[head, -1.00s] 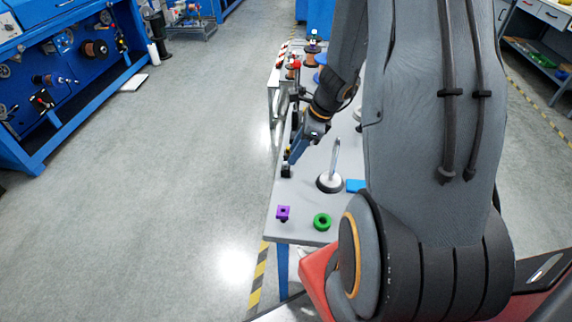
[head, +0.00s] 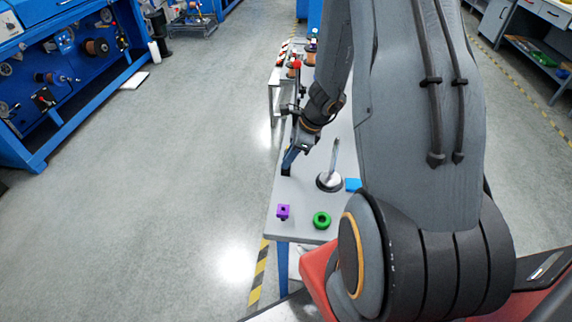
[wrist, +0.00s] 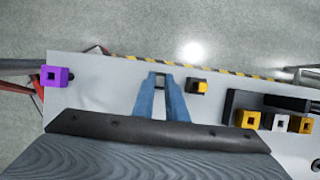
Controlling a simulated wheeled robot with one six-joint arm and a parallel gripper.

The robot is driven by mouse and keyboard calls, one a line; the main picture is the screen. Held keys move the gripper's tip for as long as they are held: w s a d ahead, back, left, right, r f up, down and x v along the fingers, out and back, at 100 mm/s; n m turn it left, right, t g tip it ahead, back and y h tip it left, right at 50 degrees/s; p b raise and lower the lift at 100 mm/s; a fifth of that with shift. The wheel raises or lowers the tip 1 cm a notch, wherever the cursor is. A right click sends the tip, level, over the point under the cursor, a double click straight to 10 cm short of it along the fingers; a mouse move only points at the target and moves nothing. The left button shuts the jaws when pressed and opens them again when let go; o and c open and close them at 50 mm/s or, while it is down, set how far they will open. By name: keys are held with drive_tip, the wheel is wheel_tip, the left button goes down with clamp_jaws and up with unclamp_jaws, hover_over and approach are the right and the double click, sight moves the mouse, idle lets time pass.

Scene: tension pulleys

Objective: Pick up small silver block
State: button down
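My gripper (wrist: 160,80) is low over the near part of the table, fingers pointing down. In the wrist view its two blue fingers stand either side of a small grey and dark square shape, which looks like the small silver block (wrist: 160,84). I cannot tell whether the fingertips press on it. In the head view the gripper (head: 288,165) covers most of that spot, and only a dark patch shows below the fingertips.
A yellow and black block (wrist: 198,87) stands close to the right of the fingers in the wrist view. Several more blocks sit by a black holder (wrist: 240,100). A purple block (head: 283,211), green ring (head: 321,220) and round-based post (head: 329,182) stand on the table (head: 300,230).

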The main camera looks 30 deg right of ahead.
drive_tip(key=shift+r, duration=0.1)
wheel_tip(320, 180, up, 10)
idle(0.8)
idle(0.3)
